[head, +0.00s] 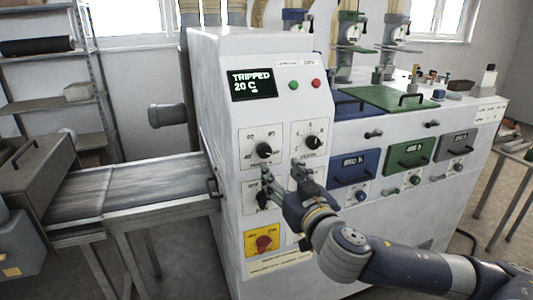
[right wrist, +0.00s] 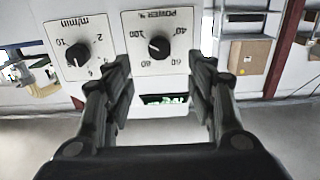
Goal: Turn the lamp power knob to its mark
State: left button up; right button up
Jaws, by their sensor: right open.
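The lamp power knob (head: 264,150) is a black round knob on a white plate at the upper left of the machine's front panel. The right wrist view shows its plate upside down, lettered "POWER %", with the knob (right wrist: 159,47) on it. My right gripper (head: 284,172) is open and empty, below and right of the knob in the head view. In the right wrist view the knob appears between the fingertips (right wrist: 160,62), beyond them, with no contact visible. The knob's exact pointer direction and its target mark are too small to tell. My left gripper is not in view.
The m/min knob (head: 312,142) sits right of the power knob. A black lower knob (head: 262,198) is partly behind my gripper. A red knob (head: 264,243) sits on a yellow plate. The display (head: 253,84) reads "TRIPPED 20 C". A conveyor (head: 130,190) extends left.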

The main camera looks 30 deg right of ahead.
aim_at(266, 153)
jog(key=p+x, duration=0.1)
jog(key=x, duration=0.8)
jog(key=shift+w+d+p, duration=0.2)
jog(key=shift+w+p, duration=0.1)
jog(key=shift+p, duration=0.1)
jog(key=shift+w+d+f, duration=0.1)
jog(key=shift+w, duration=0.45)
jog(key=shift+c, duration=0.5)
jog(key=c, duration=1)
